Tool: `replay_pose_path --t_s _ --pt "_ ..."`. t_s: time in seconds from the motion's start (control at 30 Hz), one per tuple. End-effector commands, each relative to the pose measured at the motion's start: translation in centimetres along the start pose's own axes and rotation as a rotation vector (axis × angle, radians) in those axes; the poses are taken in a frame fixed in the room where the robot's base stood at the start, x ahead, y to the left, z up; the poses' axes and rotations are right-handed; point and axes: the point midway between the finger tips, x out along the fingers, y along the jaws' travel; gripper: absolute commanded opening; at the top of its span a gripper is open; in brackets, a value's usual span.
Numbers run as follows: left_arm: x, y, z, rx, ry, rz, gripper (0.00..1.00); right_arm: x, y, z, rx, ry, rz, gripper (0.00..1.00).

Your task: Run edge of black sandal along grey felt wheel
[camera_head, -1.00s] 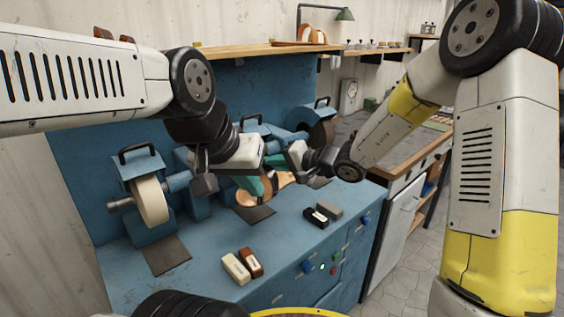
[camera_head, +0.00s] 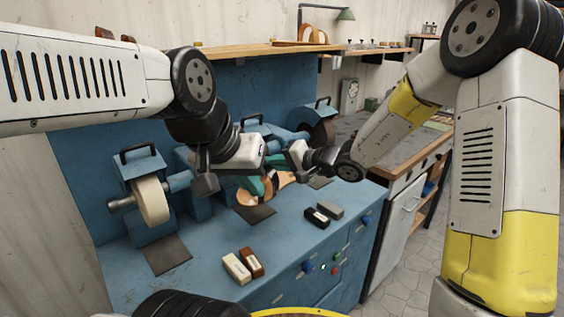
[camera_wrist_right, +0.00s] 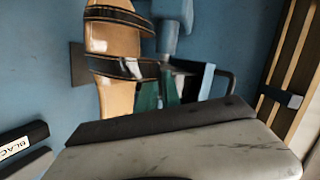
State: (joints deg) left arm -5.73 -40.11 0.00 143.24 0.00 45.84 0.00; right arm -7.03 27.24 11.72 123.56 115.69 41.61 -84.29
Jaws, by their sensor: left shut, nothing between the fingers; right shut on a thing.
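The sandal (camera_head: 283,181), tan with black straps, is in my right gripper (camera_head: 271,163), above the blue bench. The right wrist view shows its tan sole and black straps (camera_wrist_right: 112,40), with my green right fingers (camera_wrist_right: 158,95) shut at its near end. My left gripper (camera_head: 252,184) is shut and empty, close to the left of the sandal and partly overlapping it in the head view. A cream wheel (camera_head: 152,201) stands at left and a dark wheel (camera_head: 322,134) at back right. I cannot make out a grey felt wheel; the middle machine is mostly hidden behind my grippers.
On the blue bench (camera_head: 210,280) lie a cream bar (camera_head: 237,268), a brown bar (camera_head: 252,262), a black block (camera_head: 316,218) and a grey block (camera_head: 329,210). Dark mats lie below the wheels. Coloured buttons sit on the bench front. A wooden shelf (camera_head: 230,50) runs above.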

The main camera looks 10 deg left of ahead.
Motion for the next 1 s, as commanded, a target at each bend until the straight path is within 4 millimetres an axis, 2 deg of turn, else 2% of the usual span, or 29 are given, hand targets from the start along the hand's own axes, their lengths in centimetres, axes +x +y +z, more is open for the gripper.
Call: replay_pose_path --t_s 1.0 --pt "0.0 0.0 0.0 0.0 0.0 0.0 0.0 0.5 -0.7 1.5 -0.001 0.001 -0.002 0.0"
